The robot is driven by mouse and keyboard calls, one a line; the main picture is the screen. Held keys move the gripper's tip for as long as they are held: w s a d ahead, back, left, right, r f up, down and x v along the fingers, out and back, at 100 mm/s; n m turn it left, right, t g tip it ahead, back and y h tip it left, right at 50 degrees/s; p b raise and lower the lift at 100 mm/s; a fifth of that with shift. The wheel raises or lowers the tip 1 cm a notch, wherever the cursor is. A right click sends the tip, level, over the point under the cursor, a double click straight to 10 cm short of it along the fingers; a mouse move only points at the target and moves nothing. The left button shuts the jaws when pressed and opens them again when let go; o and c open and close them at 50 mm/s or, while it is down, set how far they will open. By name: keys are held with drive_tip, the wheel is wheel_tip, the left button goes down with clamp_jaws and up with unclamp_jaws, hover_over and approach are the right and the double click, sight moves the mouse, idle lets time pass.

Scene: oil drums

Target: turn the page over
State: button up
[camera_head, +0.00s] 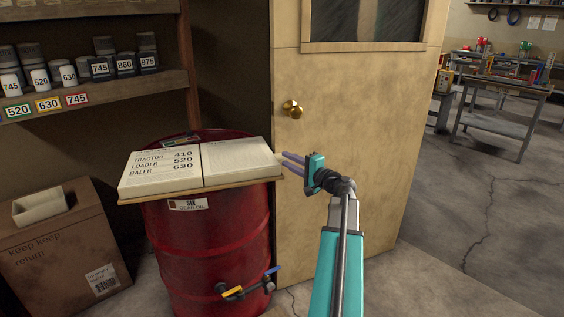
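An open book (203,165) lies on a board on top of a red drum (205,245). Its left page (160,180) reads TRACTOR 410, LOADER 520, BALER 630. Its right page (238,160) is pale, with print too faint to read. Both pages look flat. My gripper (281,158) is just right of the book's right edge, its two purple fingers pointing left toward it. The fingers look a little apart with nothing between them. Whether a fingertip touches the page edge cannot be told.
A wooden door (350,130) with a brass knob (292,109) stands close behind my gripper. A shelf (100,98) with labelled cans is at the upper left. A cardboard box (65,250) stands left of the drum. A valve (245,288) sticks out from the drum's front.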

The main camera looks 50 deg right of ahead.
drive_tip(key=shift+w, duration=0.8)
clamp_jaws()
idle(0.9)
